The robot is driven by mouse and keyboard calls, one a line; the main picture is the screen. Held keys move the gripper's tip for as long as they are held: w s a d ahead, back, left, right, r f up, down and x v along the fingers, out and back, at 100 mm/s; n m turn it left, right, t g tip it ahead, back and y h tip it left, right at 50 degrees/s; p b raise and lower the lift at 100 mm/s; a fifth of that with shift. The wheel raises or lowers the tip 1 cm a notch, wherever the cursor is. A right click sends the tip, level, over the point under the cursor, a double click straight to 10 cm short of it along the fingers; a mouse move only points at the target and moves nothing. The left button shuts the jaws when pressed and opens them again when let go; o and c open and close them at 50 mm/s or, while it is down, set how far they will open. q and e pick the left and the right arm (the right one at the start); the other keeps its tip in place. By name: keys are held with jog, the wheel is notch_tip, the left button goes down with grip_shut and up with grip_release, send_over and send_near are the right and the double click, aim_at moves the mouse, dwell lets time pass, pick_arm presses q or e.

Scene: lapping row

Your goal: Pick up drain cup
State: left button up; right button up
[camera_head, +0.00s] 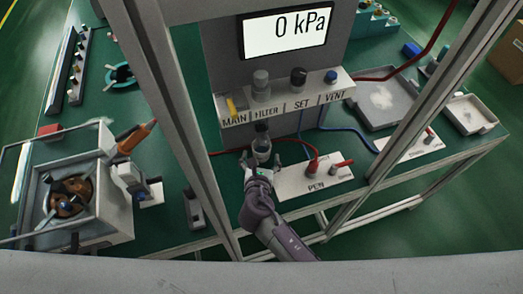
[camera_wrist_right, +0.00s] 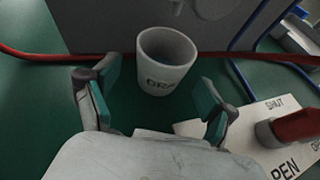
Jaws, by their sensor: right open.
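The drain cup (camera_wrist_right: 165,62) is a pale grey, open-topped cup with dark lettering, only partly legible. It stands upright on the green bench in the right wrist view. In the head view the cup (camera_head: 262,147) shows small, under the filter of the grey panel unit. My right gripper (camera_head: 260,164) is at the near side of the cup. In the wrist view the open right gripper (camera_wrist_right: 158,100) has one finger on each side, just short of the cup, with nothing between the pads. My left gripper is not in view.
A red hose (camera_wrist_right: 35,55) runs behind the cup. A white valve plate (camera_head: 310,180) with red handles lies close on the right. The grey panel unit (camera_head: 285,100) rises behind and overhangs the cup. Frame posts (camera_head: 170,100) stand in front of the bench.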

aim_at(261, 150)
jog(key=x, duration=0.4)
jog(key=shift+w, duration=0.1)
jog(key=shift+r, duration=0.1)
jog(key=shift+c, duration=1)
jog(key=c, duration=0.9)
